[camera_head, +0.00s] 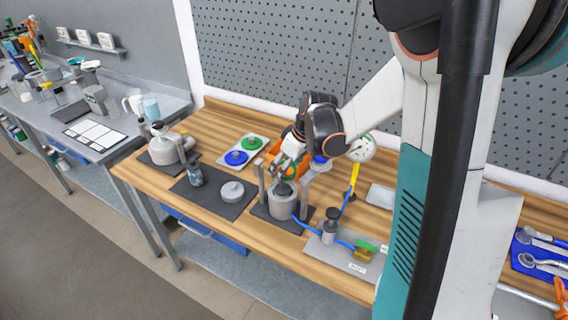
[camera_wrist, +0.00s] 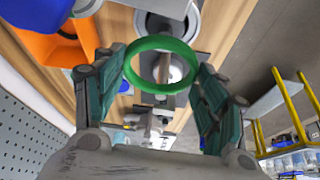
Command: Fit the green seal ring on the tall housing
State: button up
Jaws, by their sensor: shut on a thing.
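My gripper (camera_wrist: 160,66) is shut on the green seal ring (camera_wrist: 160,42), held between its two teal-padded fingers in the wrist view. The ring's hole is open and grey parts show through it. In the head view my gripper (camera_head: 289,172) is just above a grey cylindrical housing (camera_head: 282,206), apparently the tall housing, on a dark base plate between upright posts. The ring cannot be made out there. A round grey part (camera_wrist: 208,20), probably this housing, shows beyond the ring in the wrist view. I cannot tell whether the ring touches it.
Left of the housing, a dark mat holds a low grey disc (camera_head: 232,191) and a small can (camera_head: 195,176). A tray behind holds blue (camera_head: 236,157) and green discs (camera_head: 251,143). An orange bin (camera_wrist: 50,46) is close to my gripper.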

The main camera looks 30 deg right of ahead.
aim_at(285, 185)
jog(key=shift+f+b, duration=2.65)
jog(key=shift+f, duration=0.8)
jog(key=shift+s+f+b, duration=0.1)
jog(key=shift+f+b, duration=0.15)
jog(key=shift+b, duration=0.05)
jog(key=shift+c, duration=0.2)
jog(key=shift+f+b, duration=0.3)
jog(key=shift+f, duration=0.1)
jog(key=o, duration=1)
notch_tip(285, 185, up, 10)
